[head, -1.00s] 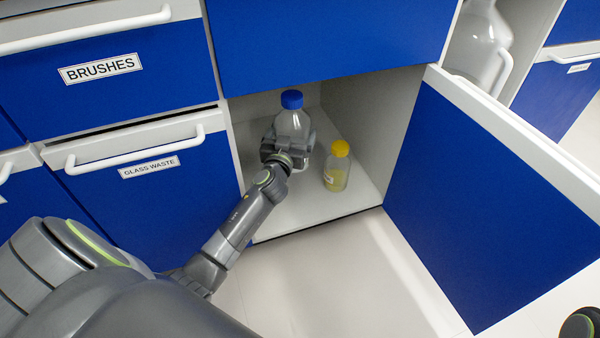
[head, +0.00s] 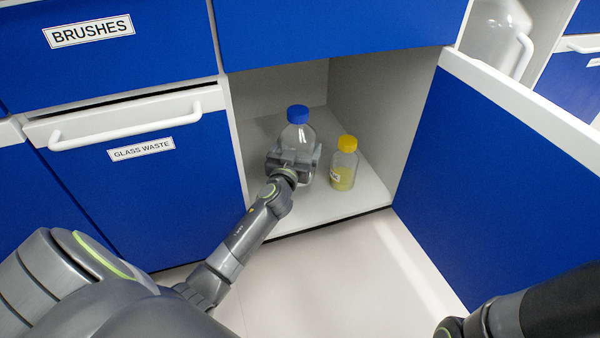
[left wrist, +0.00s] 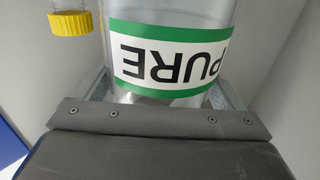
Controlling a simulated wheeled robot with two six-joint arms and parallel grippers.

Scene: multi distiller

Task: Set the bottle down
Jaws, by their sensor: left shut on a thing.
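The clear bottle with a blue cap (head: 298,128) is upright inside the open lower cabinet, at the cabinet floor (head: 325,205). Whether its base touches the floor is hidden by my gripper. My left gripper (head: 294,160) is shut on this bottle from the front. In the left wrist view the bottle's green-edged label reading "PURE" (left wrist: 172,58) shows upside down between the fingers. My right arm (head: 520,312) shows at the lower right; its fingers are out of view.
A smaller bottle with a yellow cap (head: 344,165) and yellow contents stands just right of the held bottle. The blue cabinet door (head: 490,180) is swung open to the right. A large clear jug (head: 492,40) stands in a compartment farther right.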

